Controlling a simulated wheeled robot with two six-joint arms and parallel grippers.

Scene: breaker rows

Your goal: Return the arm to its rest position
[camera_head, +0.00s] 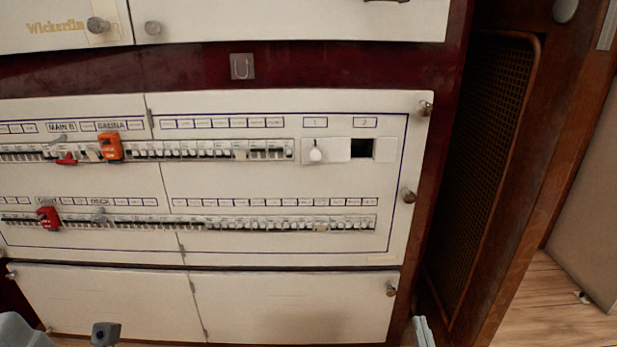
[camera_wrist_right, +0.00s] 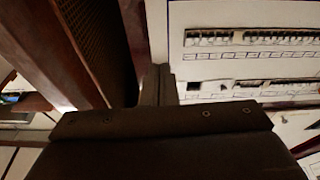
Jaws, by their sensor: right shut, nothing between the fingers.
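My right gripper (camera_wrist_right: 158,86) shows in the right wrist view with its dark fingers together and nothing between them. Grey parts of mine (camera_head: 105,334) show at the bottom left corner; the left gripper's jaws cannot be made out. The white breaker panel (camera_head: 290,180) carries an upper breaker row (camera_head: 200,150) and a lower breaker row (camera_head: 270,223).
An orange lockout piece (camera_head: 110,147) sits on the upper row, and a red one (camera_head: 47,218) on the lower. Round knobs (camera_head: 408,195) stand out along the panel's right edge. A dark mesh panel (camera_head: 483,160) in wood lies right.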

